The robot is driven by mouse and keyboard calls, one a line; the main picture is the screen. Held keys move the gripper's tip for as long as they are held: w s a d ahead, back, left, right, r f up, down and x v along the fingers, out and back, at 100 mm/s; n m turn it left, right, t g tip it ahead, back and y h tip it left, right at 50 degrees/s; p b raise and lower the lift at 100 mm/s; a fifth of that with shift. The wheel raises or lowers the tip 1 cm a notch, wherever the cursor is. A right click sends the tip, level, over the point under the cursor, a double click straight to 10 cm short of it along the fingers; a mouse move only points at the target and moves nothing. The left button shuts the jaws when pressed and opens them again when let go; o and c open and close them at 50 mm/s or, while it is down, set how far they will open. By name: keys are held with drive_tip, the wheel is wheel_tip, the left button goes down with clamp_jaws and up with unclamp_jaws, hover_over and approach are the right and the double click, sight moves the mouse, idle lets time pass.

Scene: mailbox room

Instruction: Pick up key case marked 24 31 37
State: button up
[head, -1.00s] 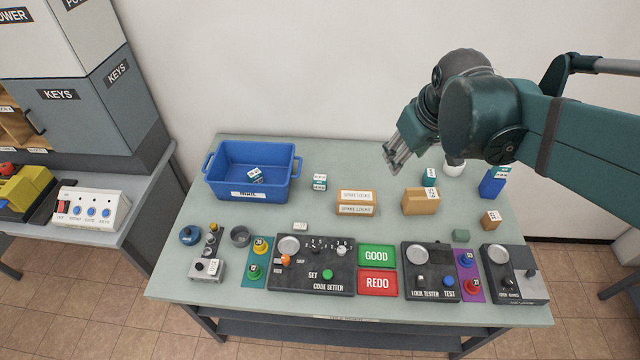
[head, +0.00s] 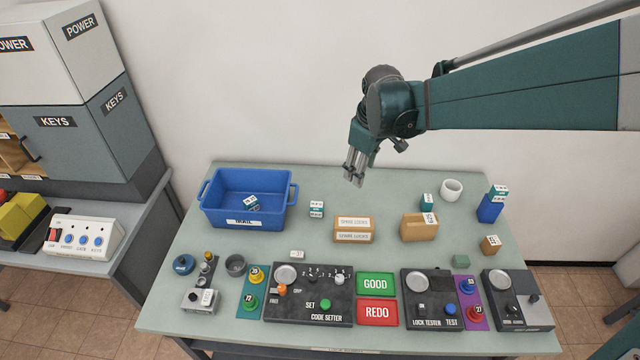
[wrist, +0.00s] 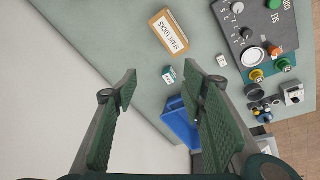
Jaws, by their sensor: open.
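Several small cases with white number faces are on the table. I cannot read their numbers, so I cannot tell which is marked 24 31 37. One teal-and-white case (head: 316,209) stands just right of the blue bin; it also shows in the wrist view (wrist: 169,76), between my fingers. Another case (head: 251,203) lies inside the bin. A third (head: 427,202) stands behind the tan box at the right, and one (head: 499,190) is at the blue holder. My gripper (head: 354,182) is open and empty, above the back of the table, pointing down.
The blue bin (head: 288,212) stands at the left. A spare locks box (head: 353,237) is mid-table, and a tan box (head: 419,231) and white cup (head: 451,190) are to the right. The code setter (head: 340,306) and lock tester (head: 428,290) line the front. The back middle is clear.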

drive_tip(key=w+a+f+n+g, duration=0.1)
drive_tip(key=w+a+f+n, duration=0.2)
drive_tip(key=w+a+f, duration=0.5)
drive_tip(key=n+g+b, duration=0.2)
drive_tip(key=n, duration=0.1)
hover_over(317, 204)
drive_tip(key=shift+h, duration=0.3)
drive_tip(key=f, duration=1.4)
drive_tip(key=shift+s+d, duration=0.15)
drive_tip(key=shift+s, duration=0.15)
drive_tip(key=shift+w+a+f+n, duration=0.1)
drive_tip(key=shift+a+f+n, duration=0.15)
drive_tip(key=shift+f+n, duration=0.25)
drive_tip(key=shift+f, duration=0.1)
drive_tip(key=shift+f, duration=0.1)
drive_tip(key=shift+f, duration=1.2)
drive_tip(key=shift+w+f, duration=0.15)
drive_tip(key=shift+f, duration=2.45)
drive_tip(key=shift+c, duration=0.3)
